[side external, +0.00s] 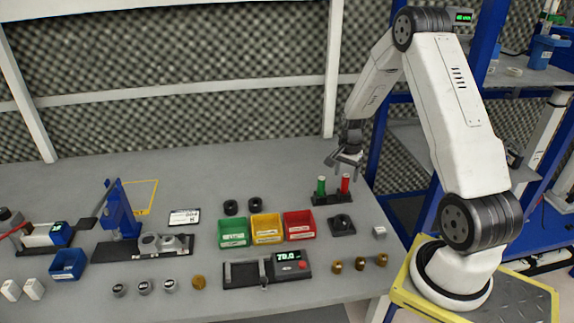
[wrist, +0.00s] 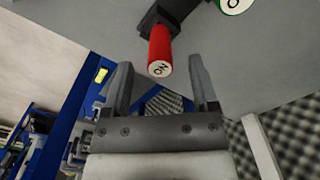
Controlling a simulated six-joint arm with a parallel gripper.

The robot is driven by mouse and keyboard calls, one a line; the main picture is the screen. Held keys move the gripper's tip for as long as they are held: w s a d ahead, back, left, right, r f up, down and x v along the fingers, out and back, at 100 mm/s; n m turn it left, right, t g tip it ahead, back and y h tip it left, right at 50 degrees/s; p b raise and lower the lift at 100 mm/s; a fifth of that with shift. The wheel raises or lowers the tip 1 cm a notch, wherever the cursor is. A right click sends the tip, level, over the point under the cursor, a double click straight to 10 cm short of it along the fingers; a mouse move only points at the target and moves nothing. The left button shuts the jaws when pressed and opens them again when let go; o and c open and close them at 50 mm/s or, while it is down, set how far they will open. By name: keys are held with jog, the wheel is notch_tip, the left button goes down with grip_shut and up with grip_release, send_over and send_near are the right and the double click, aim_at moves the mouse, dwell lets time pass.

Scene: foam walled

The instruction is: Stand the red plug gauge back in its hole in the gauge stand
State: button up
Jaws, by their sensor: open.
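The red plug gauge (side external: 345,183) stands upright at the right end of the dark gauge stand (side external: 333,199), with its lower end hidden in the stand. The green plug gauge (side external: 321,186) stands to its left. My gripper (side external: 344,162) is open and empty just above the gauges, pointing down. In the wrist view the red gauge (wrist: 159,50) shows its pale marked end between and beyond my open fingertips (wrist: 161,62), apparently touching neither. Part of the green gauge (wrist: 235,4) and the dark stand (wrist: 158,17) show at the top.
Green (side external: 233,233), yellow (side external: 266,228) and red (side external: 299,225) bins sit left of the stand. A dark block with a ring (side external: 342,225) lies in front of it. Several brass pieces (side external: 360,264) stand near the front edge. Clear table lies behind the stand.

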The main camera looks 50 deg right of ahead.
jog(key=shift+r, duration=2.25)
jog(key=w+a+r+n+t, duration=0.1)
jog(key=a+r+n, duration=0.3)
jog(key=a+n, duration=0.75)
jog(key=s+a+r+n, duration=0.1)
jog(key=s+a+n, duration=0.2)
jog(key=a, duration=0.6)
jog(key=s+a+r+n+t, duration=0.1)
jog(key=s+a+n, duration=0.2)
jog(key=a, duration=0.6)
jog(key=shift+s+t, duration=0.3)
